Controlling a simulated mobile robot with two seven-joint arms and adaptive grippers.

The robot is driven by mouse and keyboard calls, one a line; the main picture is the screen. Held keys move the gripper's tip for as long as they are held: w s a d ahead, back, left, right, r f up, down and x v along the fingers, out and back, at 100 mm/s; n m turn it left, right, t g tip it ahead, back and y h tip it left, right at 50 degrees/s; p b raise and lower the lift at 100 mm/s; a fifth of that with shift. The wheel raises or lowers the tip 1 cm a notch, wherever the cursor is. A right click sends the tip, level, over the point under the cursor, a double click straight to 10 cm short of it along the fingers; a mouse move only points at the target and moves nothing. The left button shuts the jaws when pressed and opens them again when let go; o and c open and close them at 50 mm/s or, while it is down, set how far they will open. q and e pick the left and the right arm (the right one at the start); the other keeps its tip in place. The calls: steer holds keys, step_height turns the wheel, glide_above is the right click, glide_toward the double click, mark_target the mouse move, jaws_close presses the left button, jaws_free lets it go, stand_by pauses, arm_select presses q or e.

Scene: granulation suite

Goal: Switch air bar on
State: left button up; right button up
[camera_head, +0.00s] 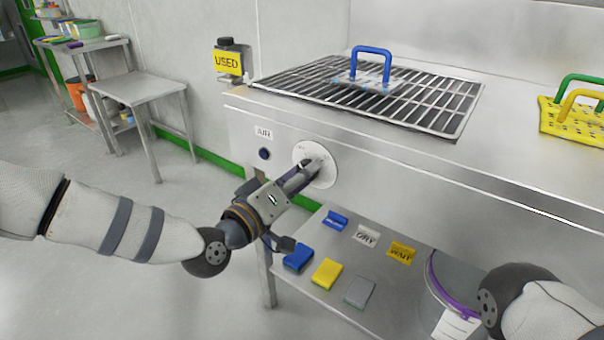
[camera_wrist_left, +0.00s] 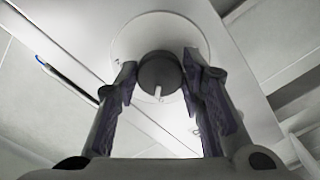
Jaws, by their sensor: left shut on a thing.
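A round white dial plate (camera_head: 327,177) sits on the steel front panel of the bench, right of the AIR label (camera_head: 263,132). A dark round knob (camera_wrist_left: 160,76) with a white pointer mark is at the plate's centre in the left wrist view. My left gripper (camera_head: 311,168) reaches the plate in the head view. It also shows in the left wrist view (camera_wrist_left: 161,66), with one finger on each side of the knob, shut on it. In the head view the gripper mostly hides the knob. My right arm shows at the lower right, but its gripper is out of view.
A dark round button (camera_head: 264,154) is under the AIR label. A lower shelf (camera_head: 310,285) holds blue, yellow and grey blocks and small signs. A grille (camera_head: 430,100) with a blue-handled item (camera_head: 372,62) is on top.

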arm_select(q)
steer(key=shift+m+p, duration=2.7)
steer(key=shift+m, duration=5.6)
arm_select(e)
steer(key=w+r+t, duration=0.1)
steer(key=w+r, duration=0.2)
steer(key=r, duration=0.2)
steer(key=shift+w+r, duration=0.2)
steer(key=shift+w, duration=0.2)
arm_select(q)
steer(key=shift+a+m, duration=0.1)
steer(key=shift+m, duration=0.2)
steer(key=o, duration=1.1)
steer(key=shift+o, duration=0.2)
